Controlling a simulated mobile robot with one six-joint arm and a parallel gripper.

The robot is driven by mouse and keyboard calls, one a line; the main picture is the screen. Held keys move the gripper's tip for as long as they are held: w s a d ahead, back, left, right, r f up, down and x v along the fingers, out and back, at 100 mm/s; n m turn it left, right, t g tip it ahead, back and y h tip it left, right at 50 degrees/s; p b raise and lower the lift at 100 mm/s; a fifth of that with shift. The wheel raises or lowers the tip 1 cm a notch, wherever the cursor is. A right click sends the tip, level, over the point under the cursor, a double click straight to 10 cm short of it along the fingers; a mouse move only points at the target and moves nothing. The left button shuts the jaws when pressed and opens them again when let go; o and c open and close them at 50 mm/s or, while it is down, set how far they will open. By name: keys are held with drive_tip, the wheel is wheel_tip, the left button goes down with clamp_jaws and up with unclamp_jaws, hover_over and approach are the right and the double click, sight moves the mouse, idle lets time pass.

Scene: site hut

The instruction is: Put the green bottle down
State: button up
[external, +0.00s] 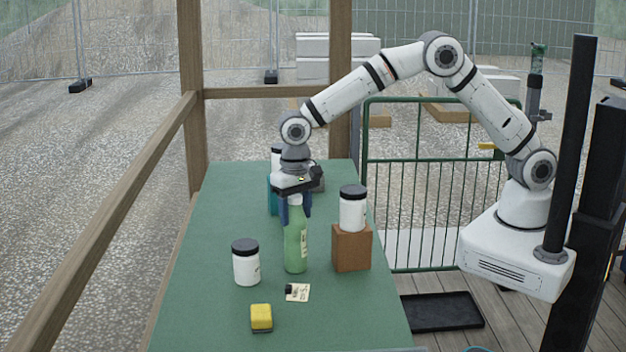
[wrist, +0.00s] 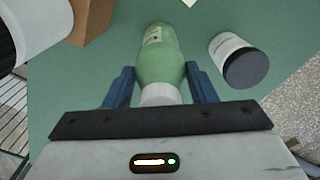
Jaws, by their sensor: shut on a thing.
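The green bottle (external: 296,243) is upright over the green table, between a white jar and a brown block in the external view. It has a pale cap and a light label. My gripper (external: 294,208) points down from above and is shut on the bottle's upper part. In the wrist view the bottle (wrist: 158,58) lies between the two blue fingers of my gripper (wrist: 160,85). Whether the bottle's base touches the table or hangs just above it, I cannot tell.
A white jar with a dark lid (external: 246,263) stands left of the bottle. Another jar (external: 353,210) stands on a brown block (external: 351,249) to the right. A card (external: 298,293) and a yellow block (external: 261,317) lie in front. The green table (external: 205,300) is clear at the front left.

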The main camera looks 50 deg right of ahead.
drive_tip(key=o, duration=1.2)
drive_tip(key=shift+f, duration=0.15)
wheel_tip(320, 180, up, 12)
drive_tip(key=shift+r+b, duration=0.2)
drive_tip(key=shift+b, duration=0.25)
drive_tip(key=w+d+r+t, duration=0.1)
drive_tip(key=d+r, duration=0.2)
drive_tip(key=d, duration=1)
drive_tip(key=d+r, duration=0.4)
drive_tip(key=d, duration=0.9)
drive_tip(key=s+d+f+n+t, duration=0.1)
drive_tip(key=s+d+f, duration=0.1)
drive_tip(key=s+d, duration=0.6)
drive_tip(key=s+d+f+t, duration=0.1)
drive_tip(key=s+d+f, duration=0.2)
drive_tip(key=s+d, duration=0.6)
drive_tip(key=d, duration=0.4)
drive_tip(key=shift+d+f+n, duration=0.15)
drive_tip(key=shift+f+n, duration=0.05)
drive_tip(key=shift+n, duration=0.2)
